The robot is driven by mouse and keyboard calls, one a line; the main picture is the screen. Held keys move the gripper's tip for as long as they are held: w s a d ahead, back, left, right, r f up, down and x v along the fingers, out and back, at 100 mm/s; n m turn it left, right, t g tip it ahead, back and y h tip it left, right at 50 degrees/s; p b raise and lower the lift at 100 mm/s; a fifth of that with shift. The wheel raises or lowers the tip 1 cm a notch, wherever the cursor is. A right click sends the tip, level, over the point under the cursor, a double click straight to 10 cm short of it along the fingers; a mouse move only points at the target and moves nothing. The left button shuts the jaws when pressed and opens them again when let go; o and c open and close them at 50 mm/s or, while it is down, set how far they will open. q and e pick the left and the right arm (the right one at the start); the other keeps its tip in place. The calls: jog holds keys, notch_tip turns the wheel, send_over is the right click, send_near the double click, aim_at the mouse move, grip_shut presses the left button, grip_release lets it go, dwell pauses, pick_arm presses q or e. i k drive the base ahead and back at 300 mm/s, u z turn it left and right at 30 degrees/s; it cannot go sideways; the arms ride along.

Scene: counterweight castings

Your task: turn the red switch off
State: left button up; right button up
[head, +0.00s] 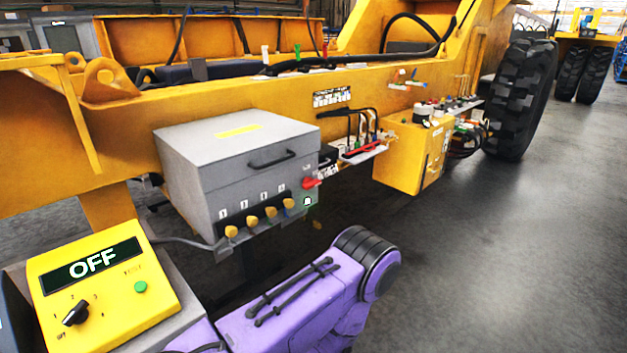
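The red switch (311,183) is a small red handle at the right front corner of a grey metal box (215,170). It lies roughly level; its small label is too small to read. A small green-and-white mark (308,201) sits just below it. Neither of my grippers is in view. A purple arm link with a dark ribbed joint, which appears to be mine, crosses the bottom middle, below and in front of the grey box. It is apart from the switch in the picture.
Several yellow knobs (270,212) line the grey box's front. A yellow panel (110,290) at lower left reads OFF and has a black knob (76,313) and green button (141,287). A yellow box (405,155) and large tyre (522,95) stand right. Floor at right is clear.

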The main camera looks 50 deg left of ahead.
aim_at(308, 183)
jog(key=u, duration=0.65)
jog(key=i, duration=0.95)
jog(key=u, duration=0.75)
